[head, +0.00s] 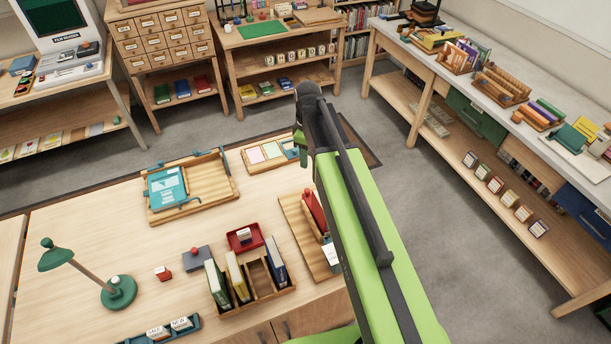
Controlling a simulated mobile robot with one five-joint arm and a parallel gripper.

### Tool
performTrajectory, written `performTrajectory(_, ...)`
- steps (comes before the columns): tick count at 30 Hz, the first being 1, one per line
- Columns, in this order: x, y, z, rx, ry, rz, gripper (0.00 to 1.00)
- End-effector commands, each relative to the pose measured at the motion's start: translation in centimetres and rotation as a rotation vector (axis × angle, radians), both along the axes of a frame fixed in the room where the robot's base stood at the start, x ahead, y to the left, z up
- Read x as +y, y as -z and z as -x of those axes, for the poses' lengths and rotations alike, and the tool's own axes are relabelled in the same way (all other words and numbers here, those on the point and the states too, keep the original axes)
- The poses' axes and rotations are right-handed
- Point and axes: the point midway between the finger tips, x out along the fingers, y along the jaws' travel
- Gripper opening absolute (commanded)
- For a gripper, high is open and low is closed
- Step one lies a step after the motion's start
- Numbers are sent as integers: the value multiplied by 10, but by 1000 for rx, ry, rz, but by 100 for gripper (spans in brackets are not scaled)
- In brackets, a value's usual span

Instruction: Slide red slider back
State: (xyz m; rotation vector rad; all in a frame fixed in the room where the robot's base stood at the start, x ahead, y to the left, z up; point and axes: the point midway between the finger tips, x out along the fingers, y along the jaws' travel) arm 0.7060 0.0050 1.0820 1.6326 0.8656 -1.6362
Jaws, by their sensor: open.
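A long wooden board (300,237) lies on the near desk, its right part hidden behind my arm. A red piece (314,212) stands on this board and looks like the red slider; my arm hides part of it. A white tag or block (331,255) shows lower on the same board, beside my arm. My green and black arm reaches up across the middle of the view and bends down at its far end. The jaws of my gripper cannot be made out; the arm appears to hide them.
Left of the board are a book rack (258,303), a red tray (243,238) and a blue-grey box (197,258). Behind lie a wooden tray with a teal packet (167,188) and a card tray (268,153). A green lamp (118,291) stands at left.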

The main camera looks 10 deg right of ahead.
Motion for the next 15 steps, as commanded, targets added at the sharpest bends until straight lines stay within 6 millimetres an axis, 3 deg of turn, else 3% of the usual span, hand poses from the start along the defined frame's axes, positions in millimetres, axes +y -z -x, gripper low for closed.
performTrajectory(8,0,15,0,0,1,0,43)
performTrajectory(15,-1,57,0,0,2,0,43)
